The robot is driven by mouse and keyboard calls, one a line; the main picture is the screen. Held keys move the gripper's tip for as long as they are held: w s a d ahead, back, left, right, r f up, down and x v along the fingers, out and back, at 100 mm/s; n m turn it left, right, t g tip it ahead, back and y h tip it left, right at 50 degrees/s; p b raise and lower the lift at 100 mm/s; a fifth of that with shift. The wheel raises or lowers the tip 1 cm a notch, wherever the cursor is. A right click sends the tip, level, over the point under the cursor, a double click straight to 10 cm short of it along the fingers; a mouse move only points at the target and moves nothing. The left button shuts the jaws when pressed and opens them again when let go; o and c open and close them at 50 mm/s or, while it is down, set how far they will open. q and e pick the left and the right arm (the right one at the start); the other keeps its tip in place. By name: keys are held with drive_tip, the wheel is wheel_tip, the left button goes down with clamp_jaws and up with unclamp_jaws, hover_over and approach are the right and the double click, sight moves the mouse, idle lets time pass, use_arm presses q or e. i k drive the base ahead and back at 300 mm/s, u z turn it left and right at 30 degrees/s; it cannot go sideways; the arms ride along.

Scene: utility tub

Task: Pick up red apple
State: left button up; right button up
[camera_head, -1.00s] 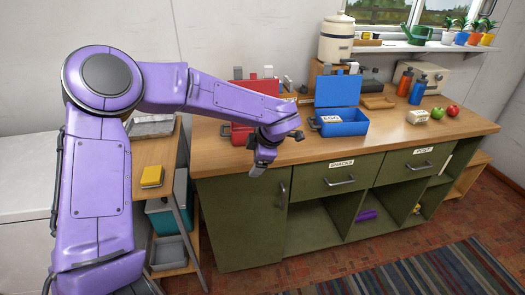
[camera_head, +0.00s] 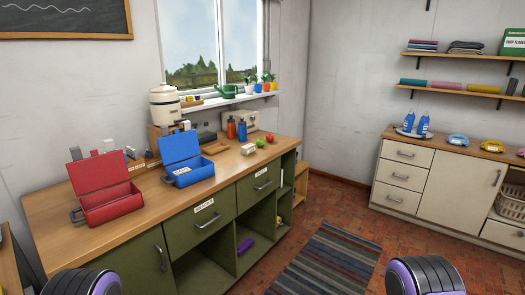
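The red apple (camera_head: 270,139) sits on the wooden counter (camera_head: 135,217) near its far right end. A green apple (camera_head: 261,143) stands just left of it. Only rounded black and purple parts of my arms show at the bottom edge, one at left and one at right. Neither gripper is in view, and nothing touches the apple.
An open red toolbox (camera_head: 107,196) and an open blue box (camera_head: 187,164) stand on the counter. A white block (camera_head: 248,149), an orange bottle (camera_head: 231,127) and a blue bottle (camera_head: 242,130) are near the apples. A striped rug (camera_head: 325,262) lies on open floor.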

sight(270, 138)
drive_tip(key=z, duration=0.65)
drive_tip(key=i, duration=0.75)
drive_tip(key=z, duration=0.85)
drive_tip(key=i, duration=2.8)
drive_tip(key=u, duration=1.5)
drive_tip(key=i, duration=0.8)
drive_tip(key=u, duration=0.9)
